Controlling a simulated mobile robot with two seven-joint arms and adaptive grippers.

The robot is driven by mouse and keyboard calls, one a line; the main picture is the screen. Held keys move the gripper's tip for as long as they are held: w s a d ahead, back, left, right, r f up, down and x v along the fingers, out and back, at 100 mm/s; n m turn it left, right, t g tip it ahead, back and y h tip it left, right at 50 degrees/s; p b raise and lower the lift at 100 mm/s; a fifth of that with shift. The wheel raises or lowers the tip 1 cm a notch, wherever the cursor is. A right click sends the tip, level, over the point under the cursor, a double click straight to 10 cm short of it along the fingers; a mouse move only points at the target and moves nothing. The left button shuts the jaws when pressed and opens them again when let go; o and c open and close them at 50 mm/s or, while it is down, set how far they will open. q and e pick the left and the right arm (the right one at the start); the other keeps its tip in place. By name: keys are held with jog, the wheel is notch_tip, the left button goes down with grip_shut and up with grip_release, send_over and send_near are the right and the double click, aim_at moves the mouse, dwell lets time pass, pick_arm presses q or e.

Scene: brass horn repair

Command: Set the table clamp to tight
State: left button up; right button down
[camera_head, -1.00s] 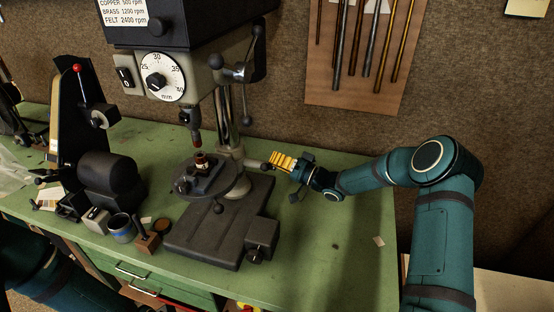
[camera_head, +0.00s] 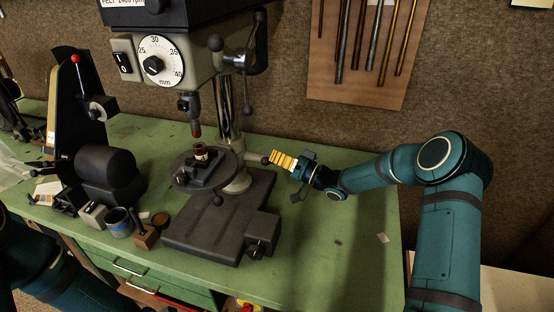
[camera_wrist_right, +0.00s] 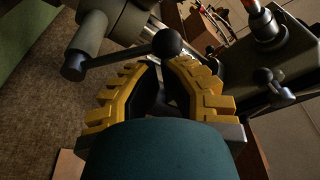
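The drill press has a round dark table (camera_head: 184,181) on its column (camera_head: 226,108). A clamp lever with a black ball knob (camera_head: 265,160) sticks out to the right behind that table; I take it for the table clamp. My right gripper (camera_head: 273,158), with yellow fingers, is just right of the knob and points left. In the right wrist view, the knob (camera_wrist_right: 168,42) shows just beyond my fingertips (camera_wrist_right: 163,65), with its rod running left. Contact with the knob is unclear. The finger gap looks narrow, but its closure is unclear. My left gripper is out of view.
A small workpiece (camera_head: 201,151) sits on the table below the drill chuck (camera_head: 188,104). The heavy press base (camera_head: 200,235) stands on the green bench (camera_head: 330,240). The bench's right side is mostly clear.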

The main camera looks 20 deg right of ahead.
pick_arm(q)
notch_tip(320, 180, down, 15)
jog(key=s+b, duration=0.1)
jog(key=b, duration=1.3)
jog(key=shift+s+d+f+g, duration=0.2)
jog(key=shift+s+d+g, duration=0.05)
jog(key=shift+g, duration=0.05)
pick_arm(e)
notch_tip(320, 180, down, 7)
jog(key=s+a+n+g+y, duration=0.1)
jog(key=s+n+g+y, duration=0.1)
jog(key=n, duration=0.7)
jog(key=shift+a+f+n+y, duration=0.2)
jog(key=shift+a+n+y, duration=0.1)
jog(key=shift+n, duration=0.1)
pick_arm(q)
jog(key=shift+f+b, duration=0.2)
jog(key=shift+b, duration=0.2)
pick_arm(e)
jog(key=shift+s+f, duration=0.1)
jog(key=shift+f, duration=0.15)
jog(key=v, duration=1.2)
